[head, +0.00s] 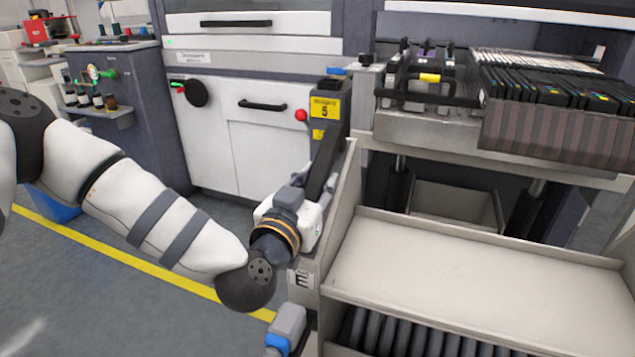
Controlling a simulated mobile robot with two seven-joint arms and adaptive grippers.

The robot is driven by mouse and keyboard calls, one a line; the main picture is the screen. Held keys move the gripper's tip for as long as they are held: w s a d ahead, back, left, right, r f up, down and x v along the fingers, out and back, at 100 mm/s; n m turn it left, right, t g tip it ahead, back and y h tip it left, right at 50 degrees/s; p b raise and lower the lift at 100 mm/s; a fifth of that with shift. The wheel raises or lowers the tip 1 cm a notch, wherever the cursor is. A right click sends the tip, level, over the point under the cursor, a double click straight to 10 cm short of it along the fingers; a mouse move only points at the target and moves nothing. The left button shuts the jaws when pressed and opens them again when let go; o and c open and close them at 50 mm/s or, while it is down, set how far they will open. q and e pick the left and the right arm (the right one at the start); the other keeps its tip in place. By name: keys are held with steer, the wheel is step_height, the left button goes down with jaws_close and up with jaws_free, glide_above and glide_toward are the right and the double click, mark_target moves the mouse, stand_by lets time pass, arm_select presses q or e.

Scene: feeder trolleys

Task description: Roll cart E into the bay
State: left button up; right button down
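Cart E (482,268) is a pale metal trolley on the right, with a shelf and a row of dark slots below it. A small plate marked "E" (302,281) is on its near left corner post. My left gripper (311,196) is at the cart's left side, above that plate, next to a dark upright bar (325,163). Its fingers are hidden by its white housing and the bar, so I cannot tell whether it grips anything. My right gripper is out of view. The bay's opening cannot be clearly made out behind the cart.
A yellow label with "5" (325,108) is on a dark post by the white-and-grey machine (262,150). Black feeders (550,92) stand on a ledge at upper right. A yellow floor line (130,262) crosses open floor at left. Bottles (96,99) stand on a side shelf.

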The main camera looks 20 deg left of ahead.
arm_select(q)
jaws_close()
steer(key=shift+w+r+p, duration=0.25)
steer(key=shift+r+p, duration=0.05)
steer(key=shift+p, duration=0.15)
steer(key=shift+w, duration=0.15)
steer(key=shift+w+f, duration=0.15)
steer(key=shift+w, duration=0.05)
steer(key=o, duration=0.7)
jaws_free()
steer(key=o, duration=0.3)
steer(key=shift+w+f, duration=0.15)
steer(key=shift+w, duration=0.05)
steer(key=shift+s, duration=0.1)
